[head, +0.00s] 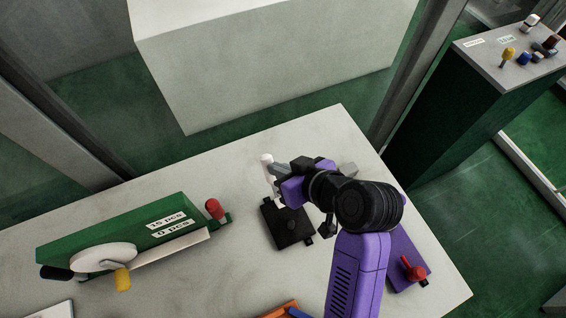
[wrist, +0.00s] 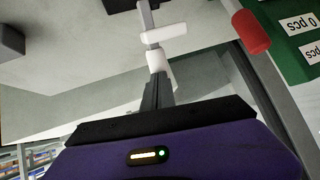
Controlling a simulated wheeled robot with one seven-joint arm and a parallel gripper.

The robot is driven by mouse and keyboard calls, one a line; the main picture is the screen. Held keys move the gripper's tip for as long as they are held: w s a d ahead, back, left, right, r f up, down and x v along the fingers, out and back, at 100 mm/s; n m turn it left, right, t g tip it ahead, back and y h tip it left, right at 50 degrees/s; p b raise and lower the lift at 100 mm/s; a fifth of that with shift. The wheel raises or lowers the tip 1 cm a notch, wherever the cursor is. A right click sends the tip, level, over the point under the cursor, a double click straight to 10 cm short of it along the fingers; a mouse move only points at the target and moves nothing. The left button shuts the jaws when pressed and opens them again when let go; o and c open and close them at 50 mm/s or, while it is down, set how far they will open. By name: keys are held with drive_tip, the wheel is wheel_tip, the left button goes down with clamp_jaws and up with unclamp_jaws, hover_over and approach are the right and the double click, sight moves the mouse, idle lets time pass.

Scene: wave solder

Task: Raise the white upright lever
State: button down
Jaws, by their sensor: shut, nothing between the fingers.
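The white lever (head: 267,160) stands upright at the back of a black base plate (head: 285,228) on the pale table. My gripper (head: 277,171) reaches in from the right, its grey fingertips beside the lever's upper part. In the wrist view, my fingers (wrist: 156,92) are together with no gap showing. The white lever (wrist: 158,62) shows right at their tips, with a white crosspiece (wrist: 164,34) and a grey rod beyond. I cannot tell whether the fingertips touch the lever. My gripper hides part of the lever in the head view.
A green counter box (head: 125,236) with a white wheel and a red knob (head: 214,209) stands to the left. A purple plate with a red lever (head: 414,270) lies right of my arm. An orange item (head: 280,311) is at the front. The table's back left is clear.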

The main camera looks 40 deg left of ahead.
sight(269, 161)
drive_tip(key=shift+w+a+f+g+h+p, duration=0.2)
drive_tip(key=shift+w+a+f+h+p, duration=0.05)
drive_tip(key=shift+a+h+p, duration=0.3)
drive_tip(key=shift+w+a+f+g+h+p, duration=0.2)
drive_tip(key=shift+a+h+p, duration=0.25)
drive_tip(key=shift+a+h, duration=0.1)
drive_tip(key=shift+w+a+f+b, duration=0.2)
drive_tip(key=shift+w+a+f, duration=0.05)
drive_tip(key=shift+a+f, duration=0.35)
drive_tip(key=shift+w+a+f+b, duration=0.2)
drive_tip(key=shift+a+f, duration=0.3)
drive_tip(key=shift+a, duration=0.05)
drive_tip(key=shift+s+f, duration=0.15)
drive_tip(key=shift+f, duration=0.1)
drive_tip(key=shift+r, duration=0.1)
